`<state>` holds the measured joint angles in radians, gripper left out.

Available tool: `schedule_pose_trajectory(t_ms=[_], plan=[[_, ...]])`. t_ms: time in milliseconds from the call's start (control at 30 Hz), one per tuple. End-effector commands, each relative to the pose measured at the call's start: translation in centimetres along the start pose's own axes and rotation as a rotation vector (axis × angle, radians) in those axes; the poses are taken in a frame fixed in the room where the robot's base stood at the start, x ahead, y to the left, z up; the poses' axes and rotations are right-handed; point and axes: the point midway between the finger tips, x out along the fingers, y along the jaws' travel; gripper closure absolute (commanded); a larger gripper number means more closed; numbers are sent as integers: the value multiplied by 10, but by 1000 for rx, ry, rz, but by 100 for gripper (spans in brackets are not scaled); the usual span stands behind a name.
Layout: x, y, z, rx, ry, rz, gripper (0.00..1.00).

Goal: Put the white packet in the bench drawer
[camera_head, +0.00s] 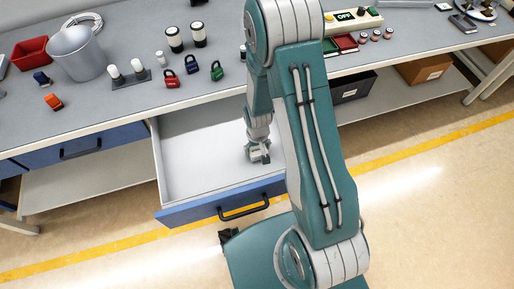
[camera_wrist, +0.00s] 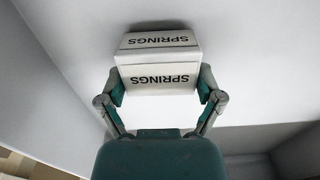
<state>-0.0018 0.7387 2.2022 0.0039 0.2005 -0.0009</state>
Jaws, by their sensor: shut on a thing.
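The white packet (camera_wrist: 158,62), marked SPRINGS, is between the two fingers of my gripper (camera_wrist: 160,90) in the wrist view. My gripper is shut on it. In the head view my gripper (camera_head: 259,156) is low inside the open bench drawer (camera_head: 185,209). The drawer has a white inside, a blue front and a black handle, and is pulled out from under the bench. The packet is small and partly hidden by my gripper in the head view. The wrist view shows pale drawer walls and floor around it; I cannot tell whether the packet touches the floor.
The grey bench top (camera_head: 120,105) holds red, blue and green padlocks (camera_head: 191,64), a metal bucket (camera_head: 76,53), a red bin (camera_head: 30,52) and white-and-black jars (camera_head: 198,35). A closed blue drawer (camera_head: 85,146) is at left. The left part of the open drawer is empty.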

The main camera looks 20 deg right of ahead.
Motion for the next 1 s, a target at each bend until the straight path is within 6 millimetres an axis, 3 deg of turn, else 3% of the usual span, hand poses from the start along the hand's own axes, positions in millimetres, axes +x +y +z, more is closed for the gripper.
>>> schedule_pose_trajectory(t_ms=[367,400,433,833,1000], plan=[[6,0,0,0,1,-1,67],[6,0,0,0,1,-1,6],[6,1,0,0,1,-1,0],[6,0,0,0,1,0,0],[-8,0,-1,0,4,0,0]])
